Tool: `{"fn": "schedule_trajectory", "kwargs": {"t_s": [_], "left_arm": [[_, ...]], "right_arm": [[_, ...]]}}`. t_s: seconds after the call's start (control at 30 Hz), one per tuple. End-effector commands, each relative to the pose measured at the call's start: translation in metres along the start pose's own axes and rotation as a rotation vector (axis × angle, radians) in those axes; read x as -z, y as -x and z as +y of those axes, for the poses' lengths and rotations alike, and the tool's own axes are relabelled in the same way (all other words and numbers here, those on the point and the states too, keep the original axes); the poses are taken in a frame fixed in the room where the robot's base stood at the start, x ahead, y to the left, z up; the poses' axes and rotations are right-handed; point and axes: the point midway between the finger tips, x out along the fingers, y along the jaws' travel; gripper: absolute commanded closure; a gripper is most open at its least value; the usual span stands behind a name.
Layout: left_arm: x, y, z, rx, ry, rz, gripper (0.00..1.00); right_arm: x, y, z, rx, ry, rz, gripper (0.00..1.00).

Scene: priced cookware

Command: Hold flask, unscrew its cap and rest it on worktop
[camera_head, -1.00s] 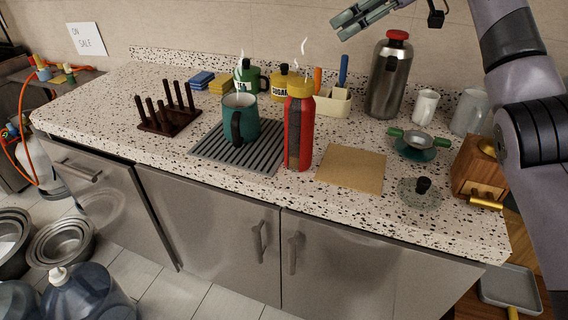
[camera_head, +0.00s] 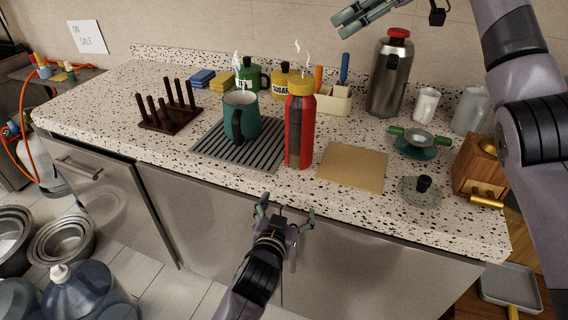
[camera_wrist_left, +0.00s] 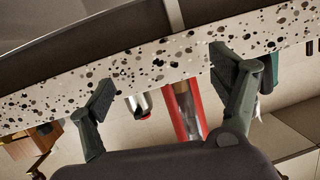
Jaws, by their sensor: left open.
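A red flask (camera_head: 299,140) with a dark front panel and a yellow cap (camera_head: 300,85) stands upright on the speckled worktop (camera_head: 228,183), at the right edge of a ribbed drain mat. The cap is on the flask. My left gripper (camera_head: 285,212) is open and empty in front of the worktop's front edge, below the flask and apart from it. In the left wrist view, its fingers (camera_wrist_left: 165,92) are spread, with the worktop edge across them and the red flask (camera_wrist_left: 186,110) beyond. My right gripper (camera_head: 362,15) is high at the top edge, partly cut off; its opening is unclear.
A green mug (camera_head: 240,118) stands left of the flask on the mat. A tan board (camera_head: 352,167) lies to its right. A steel flask with red top (camera_head: 390,78), a utensil holder (camera_head: 334,101) and a wooden grinder (camera_head: 480,168) stand around. The worktop's front left is bare.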

Motion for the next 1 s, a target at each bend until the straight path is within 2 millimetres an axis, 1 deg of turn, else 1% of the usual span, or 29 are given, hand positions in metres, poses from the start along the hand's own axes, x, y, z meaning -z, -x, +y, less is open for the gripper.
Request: {"fn": "schedule_trajectory", "kwargs": {"t_s": [0.03,0.1,0.2,0.3,0.43,0.57,0.67,1.0], "left_arm": [[0.029,0.008,-0.001,0.006,0.014,0.051,0.16],[0.063,0.021,-0.004,0.017,0.031,0.110,0.16],[0.100,0.038,-0.007,0.029,0.055,0.178,0.16],[0.125,0.052,-0.011,0.039,0.073,0.226,0.16],[0.141,0.061,-0.014,0.043,0.088,0.258,0.16],[0.147,0.056,-0.015,0.045,0.090,0.266,0.16],[0.151,0.043,-0.016,0.046,0.088,0.267,0.16],[0.169,-0.022,-0.020,0.047,0.087,0.265,0.16]], "right_arm": [[0.000,0.000,0.000,0.000,0.000,0.000,0.67],[0.000,0.000,0.000,0.000,0.000,0.000,0.67],[0.000,0.000,0.000,0.000,0.000,0.000,0.67],[0.000,0.000,0.000,0.000,0.000,0.000,0.67],[0.000,0.000,0.000,0.000,0.000,0.000,0.67],[0.000,0.000,0.000,0.000,0.000,0.000,0.67],[0.000,0.000,0.000,0.000,0.000,0.000,0.67],[0.000,0.000,0.000,0.000,0.000,0.000,0.67]]}}
